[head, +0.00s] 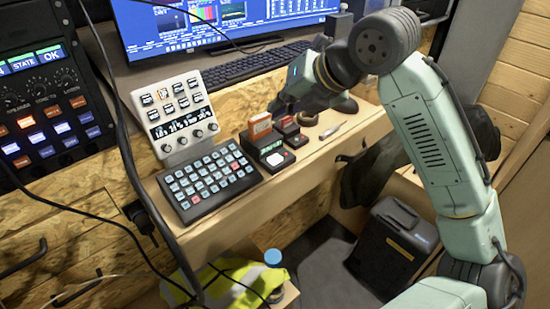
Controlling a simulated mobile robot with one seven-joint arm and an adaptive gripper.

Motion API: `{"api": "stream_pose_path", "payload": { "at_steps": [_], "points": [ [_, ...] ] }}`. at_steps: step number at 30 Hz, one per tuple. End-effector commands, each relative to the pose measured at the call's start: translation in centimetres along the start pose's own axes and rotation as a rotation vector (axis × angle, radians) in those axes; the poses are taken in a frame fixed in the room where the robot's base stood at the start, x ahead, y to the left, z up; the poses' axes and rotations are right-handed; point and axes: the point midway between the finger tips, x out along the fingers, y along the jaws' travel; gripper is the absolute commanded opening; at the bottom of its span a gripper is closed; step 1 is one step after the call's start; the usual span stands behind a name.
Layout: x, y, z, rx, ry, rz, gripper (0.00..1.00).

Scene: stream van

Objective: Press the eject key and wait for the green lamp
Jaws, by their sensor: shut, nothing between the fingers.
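A small black card reader (267,152) stands on the wooden shelf right of the black keypad, with an orange card (261,127) upright in its top. A green strip (270,147) and a pale key (276,159) show on its sloping front; I cannot read any label or tell whether the green strip is a lit lamp. A similar smaller black device (290,134) with a red piece stands just behind it to the right. My gripper (277,108) is shut and empty, above and behind the two devices, and looks clear of the reader's front.
A black keypad (212,181) and a tilted white panel with knobs (172,117) stand left of the reader. A computer keyboard (245,78) and monitor are behind. A ring and a small tool (331,131) lie to the right. Cables hang at the left.

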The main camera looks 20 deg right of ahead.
Motion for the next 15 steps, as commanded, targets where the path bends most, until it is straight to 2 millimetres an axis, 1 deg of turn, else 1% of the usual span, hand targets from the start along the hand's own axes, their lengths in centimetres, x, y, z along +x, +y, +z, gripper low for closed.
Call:
{"api": "stream_pose_path", "payload": {
  "at_steps": [15],
  "points": [
    [5.0, -3.5, -3.6, 0.001, 0.001, 0.002, 0.00]
  ]
}}
